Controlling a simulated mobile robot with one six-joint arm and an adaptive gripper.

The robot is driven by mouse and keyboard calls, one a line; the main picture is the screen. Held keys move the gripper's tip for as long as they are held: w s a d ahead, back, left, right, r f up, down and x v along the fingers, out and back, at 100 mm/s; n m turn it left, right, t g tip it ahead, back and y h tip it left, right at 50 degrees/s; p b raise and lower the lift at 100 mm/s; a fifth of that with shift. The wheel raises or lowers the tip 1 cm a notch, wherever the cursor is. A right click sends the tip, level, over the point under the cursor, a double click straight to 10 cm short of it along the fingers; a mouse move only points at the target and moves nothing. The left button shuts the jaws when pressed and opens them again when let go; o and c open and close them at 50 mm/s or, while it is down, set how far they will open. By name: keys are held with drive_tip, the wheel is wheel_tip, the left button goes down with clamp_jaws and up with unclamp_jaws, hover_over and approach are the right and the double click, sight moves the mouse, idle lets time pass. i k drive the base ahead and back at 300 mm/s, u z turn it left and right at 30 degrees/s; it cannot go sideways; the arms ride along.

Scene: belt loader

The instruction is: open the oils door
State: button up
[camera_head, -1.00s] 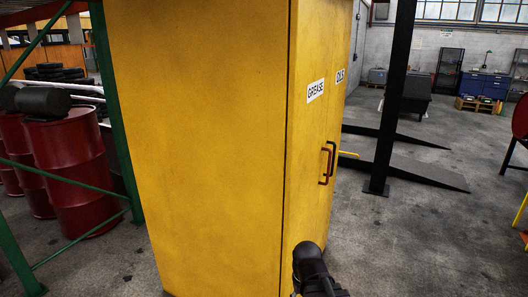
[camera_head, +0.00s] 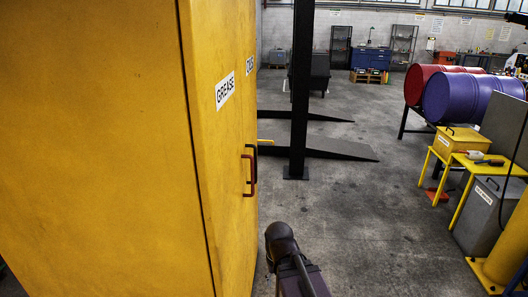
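A tall yellow cabinet (camera_head: 95,150) fills the left of the head view, its door side seen at a steep angle. The near door, labelled GREASE (camera_head: 225,90), and the far oils door (camera_head: 250,112), labelled OILS (camera_head: 250,65), both look shut. The oils door is strongly foreshortened. Two upright handles (camera_head: 251,172), reddish and dark, sit close together where the doors meet; they overlap in this view. A dark part of my arm (camera_head: 281,245) shows at the bottom centre, right of the cabinet and apart from the handles. My gripper's fingers do not show.
A black post (camera_head: 300,95) and low dark ramps (camera_head: 325,147) stand beyond the cabinet. At right are a red drum (camera_head: 425,82) and a purple drum (camera_head: 470,97) on a stand, a yellow table (camera_head: 470,172) and a grey bin (camera_head: 488,215). The floor between is clear.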

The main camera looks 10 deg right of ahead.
sight(246, 8)
drive_tip(key=z, duration=0.3)
drive_tip(key=i, duration=0.9)
drive_tip(key=z, duration=0.25)
